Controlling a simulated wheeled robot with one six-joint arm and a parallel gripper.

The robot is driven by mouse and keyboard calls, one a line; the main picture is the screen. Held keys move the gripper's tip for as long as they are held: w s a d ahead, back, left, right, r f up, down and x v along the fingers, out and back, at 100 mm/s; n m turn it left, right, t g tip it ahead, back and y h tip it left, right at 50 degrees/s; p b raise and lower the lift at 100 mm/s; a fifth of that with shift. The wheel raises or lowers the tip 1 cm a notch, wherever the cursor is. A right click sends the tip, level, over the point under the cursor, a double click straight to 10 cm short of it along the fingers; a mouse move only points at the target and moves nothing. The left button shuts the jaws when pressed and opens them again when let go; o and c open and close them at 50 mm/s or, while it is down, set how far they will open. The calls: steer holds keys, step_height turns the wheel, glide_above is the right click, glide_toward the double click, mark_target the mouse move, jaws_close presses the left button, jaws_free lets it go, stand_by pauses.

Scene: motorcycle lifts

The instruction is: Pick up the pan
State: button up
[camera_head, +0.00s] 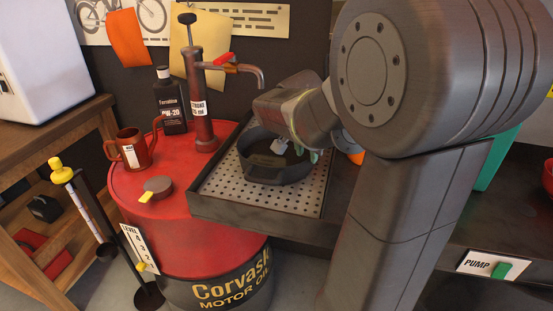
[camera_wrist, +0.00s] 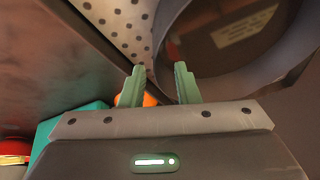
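The pan (camera_head: 272,166) is a dark round vessel with a label inside. It stands on a perforated metal tray (camera_head: 298,200) beside the red drum. In the wrist view the pan's curved wall (camera_wrist: 197,40) fills the upper right. My gripper (camera_head: 306,154) is at the pan's right rim, partly hidden by my arm. In the wrist view my gripper's two green fingers (camera_wrist: 158,82) are apart, with a gap between them. The pan's wall shows near the right finger. I cannot tell whether a finger touches it.
A hand pump (camera_head: 201,100), a black oil bottle (camera_head: 171,105), a red mug (camera_head: 133,150) and a round cap (camera_head: 158,187) stand on the red drum (camera_head: 175,215). An orange object (camera_head: 356,157) is right of the pan. A pump sign (camera_head: 492,264) is on the bench front.

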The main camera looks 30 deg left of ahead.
mark_target(305, 159)
steer(key=x, duration=0.4)
steer(key=shift+s+a+f, duration=0.2)
steer(key=shift+f, duration=0.3)
steer(key=shift+w+f, duration=0.25)
steer(key=shift+f, duration=0.25)
jaws_close()
steer(key=shift+a+r, duration=0.1)
stand_by(0.5)
